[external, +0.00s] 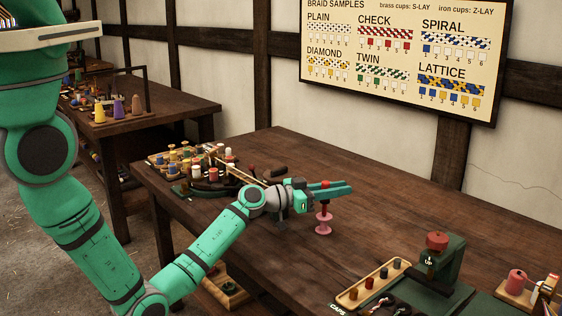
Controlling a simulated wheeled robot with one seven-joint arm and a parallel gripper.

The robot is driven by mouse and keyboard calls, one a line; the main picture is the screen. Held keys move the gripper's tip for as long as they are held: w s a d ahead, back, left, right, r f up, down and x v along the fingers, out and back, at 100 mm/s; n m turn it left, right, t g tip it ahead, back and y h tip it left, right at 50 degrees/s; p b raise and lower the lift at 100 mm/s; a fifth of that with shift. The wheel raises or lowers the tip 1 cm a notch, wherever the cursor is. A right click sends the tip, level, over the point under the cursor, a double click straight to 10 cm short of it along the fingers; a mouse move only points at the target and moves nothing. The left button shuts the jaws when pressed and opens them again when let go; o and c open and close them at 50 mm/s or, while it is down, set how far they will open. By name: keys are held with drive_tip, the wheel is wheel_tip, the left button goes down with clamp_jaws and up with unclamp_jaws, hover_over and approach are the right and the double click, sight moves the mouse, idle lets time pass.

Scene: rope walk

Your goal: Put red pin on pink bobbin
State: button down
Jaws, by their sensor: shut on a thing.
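A pink bobbin (323,226) stands upright on the dark wooden table, with a narrow waist and flared ends. My gripper (340,187) is level above it, its green fingers pointing right. The fingers are shut on the red pin (320,184), which shows as a small red piece between and above them. The bobbin's upper end is close under the fingers. I cannot tell whether the pin touches the bobbin, because the fingers hide part of it.
A rack of colored spools (180,165) stands at the table's back left. A wooden tray with small caps (372,285) and a dark green stand with a red knob (437,242) are at the front right.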

drive_tip(key=shift+f, duration=0.1)
drive_tip(key=c, duration=1.6)
unclamp_jaws()
drive_tip(key=v, duration=1.2)
